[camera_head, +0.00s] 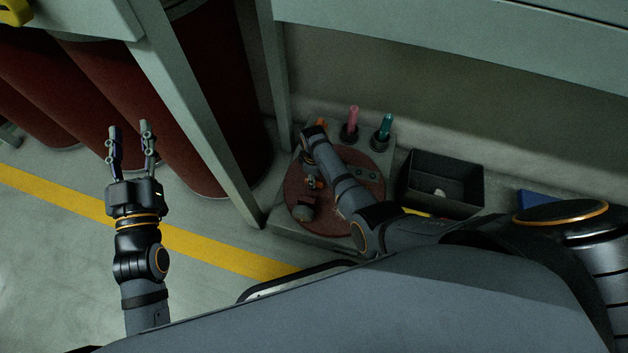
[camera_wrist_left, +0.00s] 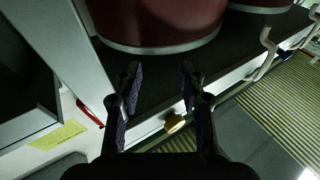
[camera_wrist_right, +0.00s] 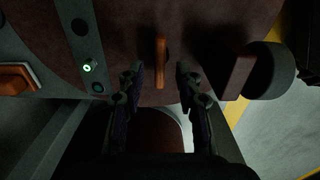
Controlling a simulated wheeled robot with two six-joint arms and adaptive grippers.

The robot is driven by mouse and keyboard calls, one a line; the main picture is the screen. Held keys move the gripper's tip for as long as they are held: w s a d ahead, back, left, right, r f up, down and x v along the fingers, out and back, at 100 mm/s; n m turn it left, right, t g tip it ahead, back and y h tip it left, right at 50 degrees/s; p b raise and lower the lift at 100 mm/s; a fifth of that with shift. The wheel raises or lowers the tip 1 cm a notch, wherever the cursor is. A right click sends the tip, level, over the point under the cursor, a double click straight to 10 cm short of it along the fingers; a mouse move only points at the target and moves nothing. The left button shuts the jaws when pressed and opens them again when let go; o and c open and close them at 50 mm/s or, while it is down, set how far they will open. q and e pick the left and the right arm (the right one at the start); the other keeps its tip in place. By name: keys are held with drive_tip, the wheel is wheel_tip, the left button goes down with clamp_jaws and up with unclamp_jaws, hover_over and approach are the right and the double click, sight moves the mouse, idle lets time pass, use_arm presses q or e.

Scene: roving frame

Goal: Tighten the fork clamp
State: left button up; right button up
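An orange lever (camera_wrist_right: 161,62), seen nearly edge-on, stands on the dark red round plate (camera_wrist_right: 125,25) in the right wrist view. I cannot tell for sure whether it belongs to the fork clamp. My right gripper (camera_wrist_right: 160,82) is open, its fingers on either side of the lever's line and apart from it. In the head view my right arm covers part of the round plate (camera_head: 350,205). A grey cylinder with a dark red block (camera_wrist_right: 268,72) lies right of the lever. My left gripper (camera_head: 131,140) is open and empty over the floor at left.
A pink-handled tool (camera_head: 352,120) and a teal-handled tool (camera_head: 386,125) stand behind the plate. A black bin (camera_head: 445,180) is to its right. A green light (camera_wrist_right: 88,68) glows beside the plate's holes.

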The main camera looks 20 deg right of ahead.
drive_tip(key=shift+f+b, duration=0.55)
drive_tip(key=shift+f, duration=0.4)
use_arm(q)
drive_tip(key=s+r+m+t+h, duration=0.1)
drive_tip(key=s+r+t, duration=0.2)
drive_tip(key=r, duration=0.7)
drive_tip(key=shift+s+r+t, duration=0.4)
drive_tip(key=shift+t, duration=0.8)
drive_tip(key=shift+d, duration=0.1)
use_arm(e)
drive_tip(key=shift+c, duration=0.4)
clamp_jaws()
